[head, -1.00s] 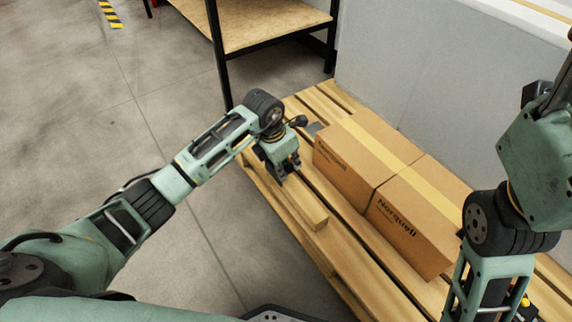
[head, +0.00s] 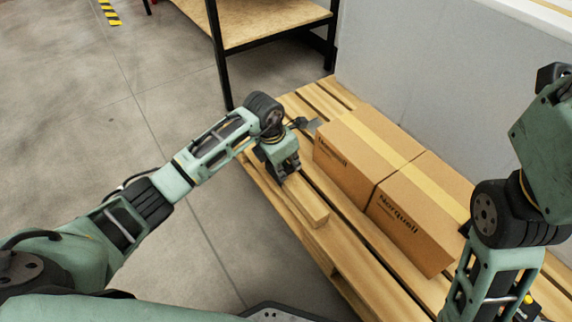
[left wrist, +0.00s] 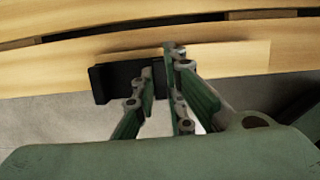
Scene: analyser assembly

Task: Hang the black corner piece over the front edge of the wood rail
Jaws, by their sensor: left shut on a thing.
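The wood rail (head: 308,200) lies along the near left side of the pallet. My left gripper (head: 287,174) is pointed down at the rail's far part in the head view. In the left wrist view, the left gripper (left wrist: 163,72) is shut on the black corner piece (left wrist: 112,82). The piece overlaps the front edge of the rail (left wrist: 225,58), with part of it below that edge. I cannot tell if it rests on the rail. The fingers cover its right end, and in the head view the gripper hides it. My right arm shows at the right, but its gripper is out of view.
Two cardboard boxes (head: 370,160) stand end to end on the pallet, right of the rail. A grey wall (head: 430,75) rises behind them. A shelf with black posts (head: 270,25) stands at the back. The floor (head: 75,130) left of the pallet is clear.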

